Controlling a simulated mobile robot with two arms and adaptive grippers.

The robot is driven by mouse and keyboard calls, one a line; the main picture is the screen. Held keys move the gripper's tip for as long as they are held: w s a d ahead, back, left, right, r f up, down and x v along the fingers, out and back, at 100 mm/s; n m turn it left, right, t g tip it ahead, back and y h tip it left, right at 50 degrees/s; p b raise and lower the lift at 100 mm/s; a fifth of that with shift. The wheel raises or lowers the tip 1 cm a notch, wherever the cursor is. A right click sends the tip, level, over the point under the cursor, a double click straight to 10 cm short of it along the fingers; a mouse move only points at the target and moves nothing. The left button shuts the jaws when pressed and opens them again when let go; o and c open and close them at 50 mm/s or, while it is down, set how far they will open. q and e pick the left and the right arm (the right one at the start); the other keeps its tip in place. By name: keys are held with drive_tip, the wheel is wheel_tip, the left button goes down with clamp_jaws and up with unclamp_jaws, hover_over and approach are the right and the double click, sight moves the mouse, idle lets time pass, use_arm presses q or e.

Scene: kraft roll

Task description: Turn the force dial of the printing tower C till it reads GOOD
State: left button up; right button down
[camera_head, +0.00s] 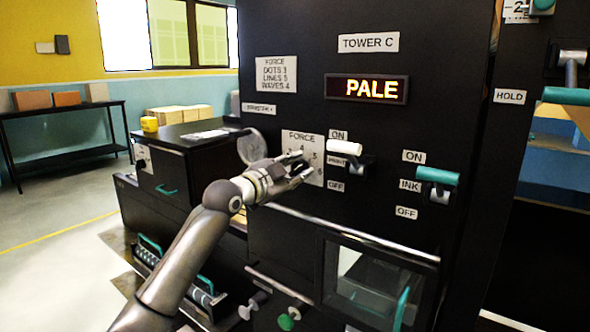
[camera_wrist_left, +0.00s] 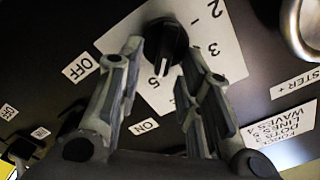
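The printing tower C (camera_head: 400,120) is a black panel whose red-lit display (camera_head: 367,89) reads PALE. The force dial is a black knob (camera_wrist_left: 166,46) with a white pointer line, on a white FORCE number plate (camera_head: 315,152). In the left wrist view the plate is upside down, and the pointer is directed near the 5. My left gripper (camera_head: 300,172) is at the dial and mostly hides it in the head view. In the wrist view its fingers (camera_wrist_left: 162,52) stand apart on either side of the knob; contact is unclear. My right gripper is not in view.
Right of the dial are a white-handled PRINT lever (camera_head: 345,148) and a teal INK lever (camera_head: 438,176). A round metal part (camera_head: 252,146) sits just left of the plate. A glass-fronted door (camera_head: 375,290) is below. Open floor (camera_head: 60,215) lies at left.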

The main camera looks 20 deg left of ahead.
use_arm(q)
drive_tip(key=v, duration=1.2)
idle(0.4)
